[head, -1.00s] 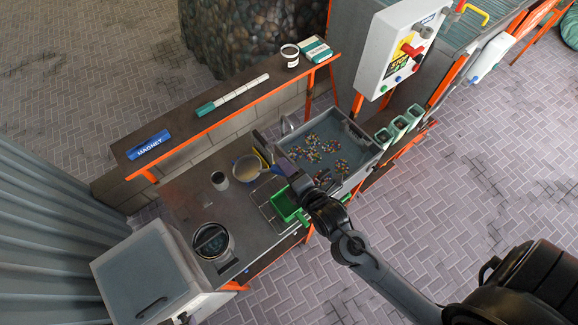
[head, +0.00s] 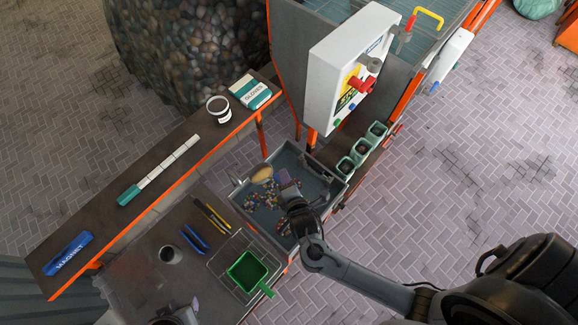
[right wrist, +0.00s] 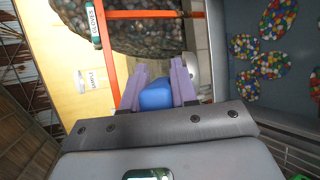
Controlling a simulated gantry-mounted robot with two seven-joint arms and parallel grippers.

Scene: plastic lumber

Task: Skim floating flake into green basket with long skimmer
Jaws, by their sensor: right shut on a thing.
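My right gripper (head: 286,187) is over the grey water tank and shut on the blue handle of the skimmer. In the right wrist view the blue handle (right wrist: 156,96) sits between its lavender fingers. Coloured flakes (head: 256,196) lie in several clusters in the tank and show in the right wrist view (right wrist: 270,60). A lavender tip, probably my left gripper (head: 195,304), barely shows at the bottom.
Yellow and blue tools (head: 194,239) and a small cup (head: 170,255) lie on the bench. A shelf behind holds a magnet (head: 68,254), a green-ended white stick (head: 158,170), a jar (head: 218,109) and a gloves box (head: 250,91). A control box (head: 350,65) overhangs the tank's far side.

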